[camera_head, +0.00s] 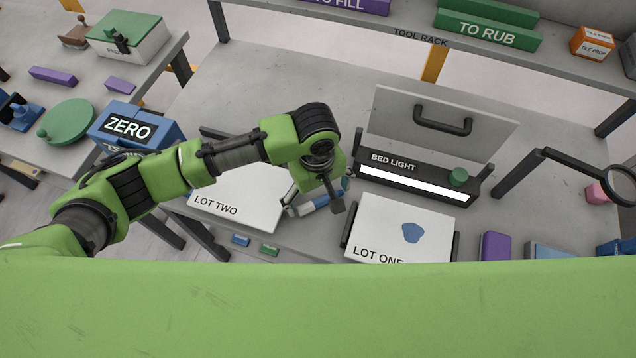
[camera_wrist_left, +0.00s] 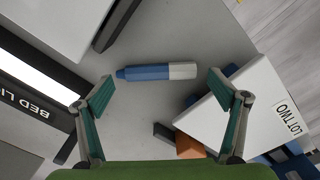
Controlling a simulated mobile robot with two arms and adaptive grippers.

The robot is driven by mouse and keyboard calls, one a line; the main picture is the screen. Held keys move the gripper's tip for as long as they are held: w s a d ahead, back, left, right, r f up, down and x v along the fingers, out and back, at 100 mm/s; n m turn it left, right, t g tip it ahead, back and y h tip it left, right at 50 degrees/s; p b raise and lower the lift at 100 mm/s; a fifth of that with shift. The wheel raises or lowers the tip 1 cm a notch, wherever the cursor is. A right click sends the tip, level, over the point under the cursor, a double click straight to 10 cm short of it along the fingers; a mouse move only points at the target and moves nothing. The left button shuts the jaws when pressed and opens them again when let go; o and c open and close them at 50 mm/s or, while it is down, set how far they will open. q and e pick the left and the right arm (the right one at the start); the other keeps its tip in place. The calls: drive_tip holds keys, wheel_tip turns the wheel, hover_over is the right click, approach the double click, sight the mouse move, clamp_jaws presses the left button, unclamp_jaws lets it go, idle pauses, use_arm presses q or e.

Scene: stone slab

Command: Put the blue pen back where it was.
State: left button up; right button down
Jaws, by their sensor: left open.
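The blue pen (camera_wrist_left: 146,72), blue with a whitish end, lies on the grey slab between the LOT TWO and LOT ONE boards. It also shows in the head view (camera_head: 308,208), partly hidden by my gripper. My left gripper (camera_head: 316,198) is over the pen with its fingers spread. In the left wrist view the open fingertips (camera_wrist_left: 160,80) stand on either side of the pen's ends, with visible gaps. Nothing is held. My right gripper is not in view.
The LOT TWO board (camera_head: 238,212) is left of the pen and the LOT ONE board (camera_head: 385,222) right. The BED LIGHT box (camera_head: 415,183) stands behind, its lid raised. An orange block (camera_wrist_left: 190,146) is near the LOT TWO board. The slab's back left is clear.

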sight(318, 202)
use_arm(q)
wheel_tip(318, 202, up, 11)
drive_tip(key=b, duration=0.1)
drive_tip(key=shift+b, duration=0.35)
